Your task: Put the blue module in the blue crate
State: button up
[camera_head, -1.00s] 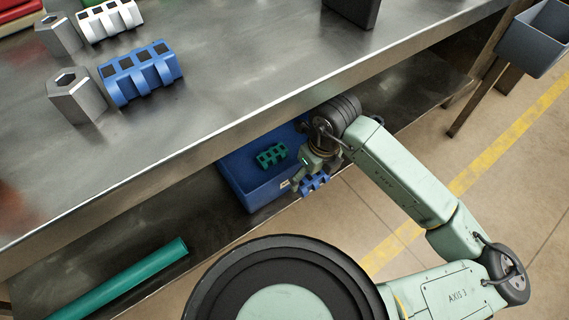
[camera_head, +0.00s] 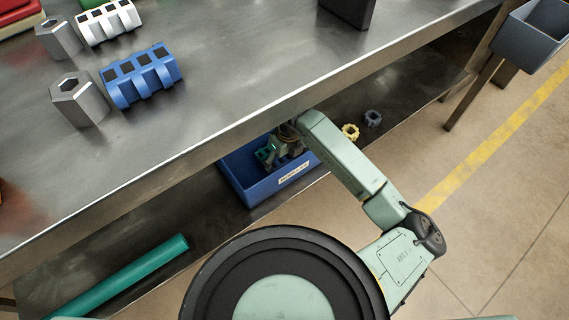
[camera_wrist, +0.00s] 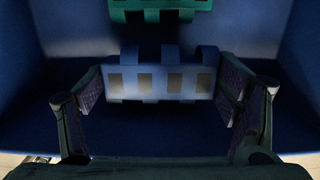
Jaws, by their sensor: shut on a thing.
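The blue crate (camera_head: 240,190) stands on the lower shelf under the workbench, with a label on its front wall. My gripper (camera_wrist: 160,95) reaches down into it and is shut on a blue module (camera_wrist: 160,83), one finger at each end of it. The crate's dark blue walls (camera_wrist: 298,50) surround the module in the wrist view. Whether the module touches the crate floor I cannot tell. A green module (camera_head: 264,153) lies in the crate; it shows at the top of the wrist view (camera_wrist: 160,5). In the head view my arm mostly hides the held module.
A green tube (camera_head: 120,278) lies on the shelf. Yellow (camera_head: 350,131) and grey-blue rings (camera_head: 373,118) lie right of the crate. The bench edge overhangs the crate.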

aim_at(287, 162)
jog(key=shift+f, duration=1.8)
jog(key=shift+f+b, duration=0.2)
jog(key=shift+b, duration=0.2)
jog(key=o, duration=1.3)
jog(key=shift+r, duration=0.1)
jog(key=r, duration=0.8)
jog(key=s+d+r+p, duration=0.1)
jog(key=r, duration=0.3)
jog(key=shift+s+r, duration=0.1)
